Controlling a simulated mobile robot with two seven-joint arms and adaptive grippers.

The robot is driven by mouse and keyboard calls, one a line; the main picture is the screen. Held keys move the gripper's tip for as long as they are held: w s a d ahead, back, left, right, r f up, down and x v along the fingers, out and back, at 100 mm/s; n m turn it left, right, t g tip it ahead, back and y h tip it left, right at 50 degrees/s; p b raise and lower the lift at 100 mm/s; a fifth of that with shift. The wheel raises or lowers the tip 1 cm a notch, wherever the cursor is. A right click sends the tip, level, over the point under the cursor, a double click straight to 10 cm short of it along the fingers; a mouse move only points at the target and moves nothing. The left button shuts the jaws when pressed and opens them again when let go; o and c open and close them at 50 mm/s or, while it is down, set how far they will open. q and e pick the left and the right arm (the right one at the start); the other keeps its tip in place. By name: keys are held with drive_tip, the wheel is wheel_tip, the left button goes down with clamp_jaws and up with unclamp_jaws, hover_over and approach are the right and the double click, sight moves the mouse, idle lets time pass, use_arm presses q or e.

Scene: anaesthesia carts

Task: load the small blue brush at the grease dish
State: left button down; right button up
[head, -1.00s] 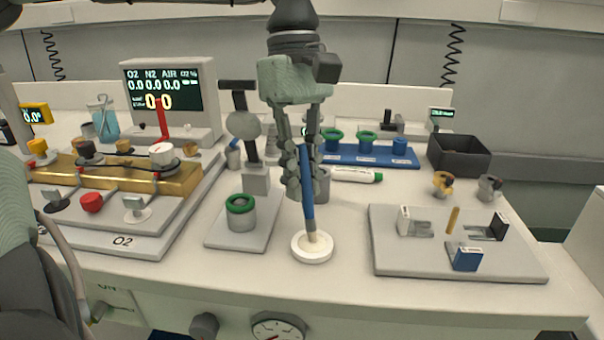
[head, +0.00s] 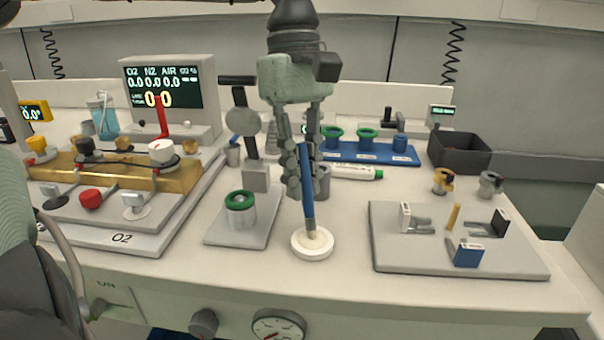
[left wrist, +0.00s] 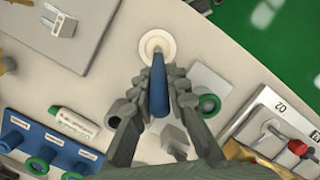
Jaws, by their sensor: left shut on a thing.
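My left gripper (head: 305,178) is shut on the small blue brush (head: 308,200) and holds it nearly upright. The brush's lower end is in the white round grease dish (head: 313,254), which has a cream-coloured inside. Whether the tip touches the bottom cannot be told. In the left wrist view the brush (left wrist: 158,95) points away between the fingers (left wrist: 158,90), with its far end over the dish (left wrist: 172,42). My right gripper is not seen.
A grey plate with a green-ringed cup (head: 241,222) stands left of the dish. A grey board with small fittings (head: 400,262) lies to the right. Behind are a white tube (head: 356,172), a blue rack (head: 390,157) and a dark bin (head: 459,158). The gas panel (head: 110,225) fills the left.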

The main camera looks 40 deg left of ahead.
sight(303, 158)
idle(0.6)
use_arm(q)
drive_tip(key=shift+d+p+v, duration=0.1)
drive_tip(key=shift+p+v, duration=0.45)
drive_tip(key=shift+v, duration=0.1)
drive_tip(key=shift+d+p+v, duration=0.15)
drive_tip(key=shift+p+v, duration=0.35)
drive_tip(key=shift+v, duration=0.15)
wheel_tip(303, 158, up, 2)
drive_tip(key=shift+s+r+p, duration=0.1)
drive_tip(key=shift+s+p, duration=0.05)
drive_tip(key=shift+p, duration=0.25)
drive_tip(key=shift+d+v, duration=0.2)
drive_tip(key=shift+v, duration=0.9)
drive_tip(key=shift+s, duration=0.2)
